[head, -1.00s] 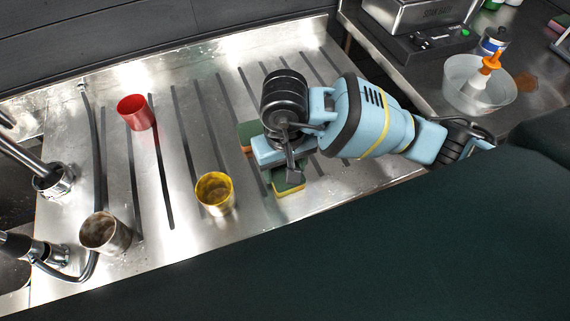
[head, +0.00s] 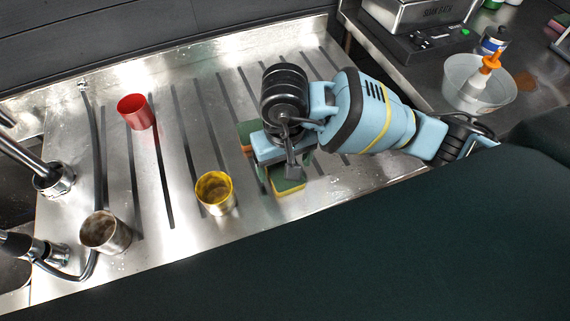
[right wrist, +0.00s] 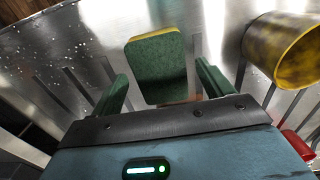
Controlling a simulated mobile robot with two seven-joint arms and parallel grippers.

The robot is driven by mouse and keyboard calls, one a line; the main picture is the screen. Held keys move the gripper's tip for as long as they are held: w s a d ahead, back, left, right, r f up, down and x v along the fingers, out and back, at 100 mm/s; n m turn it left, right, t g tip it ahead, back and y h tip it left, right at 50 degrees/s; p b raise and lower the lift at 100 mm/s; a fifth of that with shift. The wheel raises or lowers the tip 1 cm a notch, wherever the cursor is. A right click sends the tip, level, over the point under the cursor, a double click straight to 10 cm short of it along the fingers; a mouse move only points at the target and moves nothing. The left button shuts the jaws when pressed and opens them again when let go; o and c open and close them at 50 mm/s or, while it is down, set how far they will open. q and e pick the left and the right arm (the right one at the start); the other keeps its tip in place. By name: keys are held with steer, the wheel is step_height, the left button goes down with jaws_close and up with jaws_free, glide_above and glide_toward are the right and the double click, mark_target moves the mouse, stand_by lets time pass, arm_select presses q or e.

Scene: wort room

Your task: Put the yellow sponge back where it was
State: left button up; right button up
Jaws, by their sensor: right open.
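The yellow sponge (head: 288,189), with a dark green top and a yellow lower edge, lies on the ribbed steel drainboard (head: 190,120) in the head view. My right gripper (head: 286,170) is above it and covers part of it. In the right wrist view the sponge's green face (right wrist: 158,66) shows between and beyond the two spread fingers of my right gripper (right wrist: 163,88), with a gap on either side. A second sponge (head: 247,136), green with an orange-brown side, lies behind the gripper, partly hidden by it. My left gripper is not in view.
A yellow cup (head: 215,193) stands left of the sponge and also shows in the wrist view (right wrist: 284,48). A red cup (head: 136,111) and a metal cup (head: 105,233) are farther left, near the taps.

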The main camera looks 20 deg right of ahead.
step_height(320, 180, up, 11)
stand_by(0.3)
stand_by(0.5)
